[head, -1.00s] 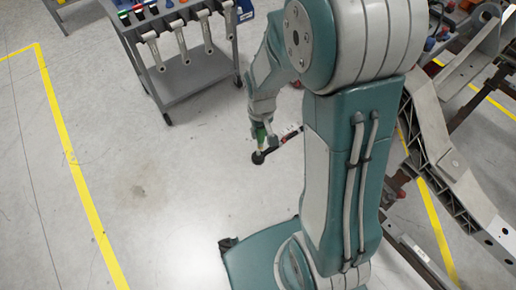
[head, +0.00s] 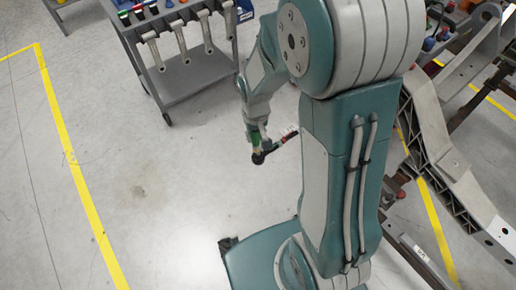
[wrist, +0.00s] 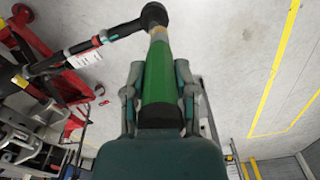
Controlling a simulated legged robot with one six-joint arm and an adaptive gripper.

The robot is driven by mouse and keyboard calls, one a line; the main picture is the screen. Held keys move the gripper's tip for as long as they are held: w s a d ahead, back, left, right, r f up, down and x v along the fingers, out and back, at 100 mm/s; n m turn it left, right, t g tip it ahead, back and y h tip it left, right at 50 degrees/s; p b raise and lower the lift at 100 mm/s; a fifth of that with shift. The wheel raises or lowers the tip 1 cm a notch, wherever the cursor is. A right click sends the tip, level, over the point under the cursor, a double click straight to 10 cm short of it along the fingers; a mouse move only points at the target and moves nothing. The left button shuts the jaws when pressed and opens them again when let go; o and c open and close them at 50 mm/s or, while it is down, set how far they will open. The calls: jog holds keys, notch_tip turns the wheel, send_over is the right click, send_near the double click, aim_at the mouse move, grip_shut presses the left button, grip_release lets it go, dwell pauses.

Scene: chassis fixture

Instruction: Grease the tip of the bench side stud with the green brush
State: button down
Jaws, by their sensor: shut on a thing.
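My gripper (wrist: 158,95) is shut around the green brush (wrist: 158,80), which also shows below the wrist in the head view (head: 255,137). The brush has a green handle, a tan neck and a dark round head at its far end. A dark side stud (wrist: 88,45) with a white tag and a teal band runs in from the left in the wrist view. In the head view the stud (head: 286,138) slants from behind my arm. Its end meets the brush head in both pictures. The overlap hides whether they touch.
A grey tool cart (head: 190,75) with hanging tools stands at the upper left. A grey chassis frame (head: 450,165) lies at the right. A red stand (wrist: 75,90) shows at the wrist view's left. Yellow lines (head: 75,160) mark open floor.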

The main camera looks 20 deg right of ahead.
jog(key=shift+d, duration=0.15)
jog(key=shift+w+d, duration=0.25)
jog(key=shift+d, duration=0.4)
jog(key=shift+s+a, duration=0.3)
jog(key=shift+a, duration=0.5)
jog(key=shift+r, duration=3)
jog(key=shift+w, duration=0.1)
